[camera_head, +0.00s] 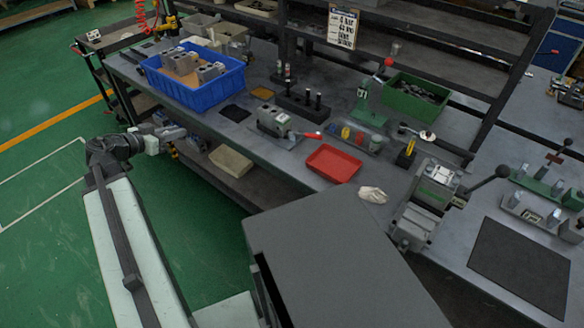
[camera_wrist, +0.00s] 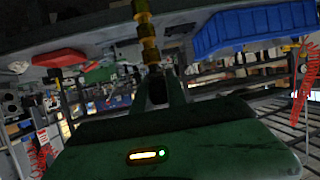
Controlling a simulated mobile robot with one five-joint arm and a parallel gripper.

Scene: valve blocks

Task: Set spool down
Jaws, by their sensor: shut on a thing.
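The spool (camera_wrist: 148,42) is a brass-coloured stepped rod. In the wrist view it stands out from the jaws of my gripper (camera_wrist: 158,88), which is shut on it. In the head view my gripper (camera_head: 172,139) is at the left, beside the front edge of the workbench, with a small yellow bit of the spool (camera_head: 174,151) showing below it. The spool looks held in the air, clear of the bench top. A grey valve block (camera_head: 272,121) sits on the bench to the right, and more valve blocks (camera_head: 181,62) are in the blue bin (camera_head: 193,94).
On the bench (camera_head: 262,150) are a black mat (camera_head: 235,112), a black peg rack (camera_head: 302,105), a red tray (camera_head: 333,164), a green press (camera_head: 364,105), a green bin (camera_head: 408,105) and a vise (camera_head: 427,200). A large dark mat (camera_head: 520,265) at right is bare.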

